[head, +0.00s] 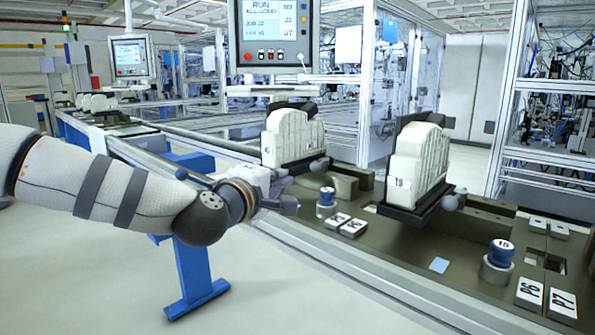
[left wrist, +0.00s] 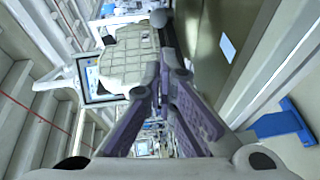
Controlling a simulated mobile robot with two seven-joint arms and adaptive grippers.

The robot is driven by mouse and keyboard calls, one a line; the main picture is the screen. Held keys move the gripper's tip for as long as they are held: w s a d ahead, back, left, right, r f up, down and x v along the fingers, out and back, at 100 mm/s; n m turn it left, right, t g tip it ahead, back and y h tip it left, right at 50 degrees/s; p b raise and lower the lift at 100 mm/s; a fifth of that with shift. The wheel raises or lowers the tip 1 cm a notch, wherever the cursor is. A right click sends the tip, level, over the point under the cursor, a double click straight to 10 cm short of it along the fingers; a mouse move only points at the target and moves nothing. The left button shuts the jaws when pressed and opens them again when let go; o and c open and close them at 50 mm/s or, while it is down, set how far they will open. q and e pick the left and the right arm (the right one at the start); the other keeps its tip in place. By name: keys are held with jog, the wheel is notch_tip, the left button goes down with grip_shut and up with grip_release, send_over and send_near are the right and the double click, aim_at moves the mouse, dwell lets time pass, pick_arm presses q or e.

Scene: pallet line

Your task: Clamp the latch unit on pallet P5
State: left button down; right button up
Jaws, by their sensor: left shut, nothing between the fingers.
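Two white ribbed latch units stand upright in dark holders on the line: a nearer one on the right (head: 420,160) and another left of it (head: 292,135). Each has a grey ball-ended lever low on its right side. Small tiles (head: 353,228) lie below the left unit, their print too small to read surely, so I cannot tell which pallet is P5. My left gripper (head: 284,196) is shut and empty, in front of the left unit and low, at the line's near edge. In the left wrist view a white gridded unit (left wrist: 128,58) is beyond the closed fingertips (left wrist: 160,68). My right gripper is out of view.
Blue-topped knobs stand on the dark deck, one near the left tiles (head: 326,197) and one near the right (head: 502,250). Tiles P6 (head: 529,291) and P7 (head: 562,303) lie at lower right. A screen (head: 275,35) hangs above.

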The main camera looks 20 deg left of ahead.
pick_arm(q)
jog(key=shift+m, duration=0.7)
jog(key=w+b, duration=0.1)
jog(key=w, duration=0.7)
jog(key=shift+w+d, duration=0.2)
jog(key=shift+w+r, duration=0.1)
jog(key=shift+w, duration=0.55)
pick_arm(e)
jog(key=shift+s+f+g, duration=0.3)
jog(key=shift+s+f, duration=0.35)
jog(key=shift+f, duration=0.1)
pick_arm(q)
jog(key=shift+s+d, duration=0.1)
jog(key=shift+d, duration=0.15)
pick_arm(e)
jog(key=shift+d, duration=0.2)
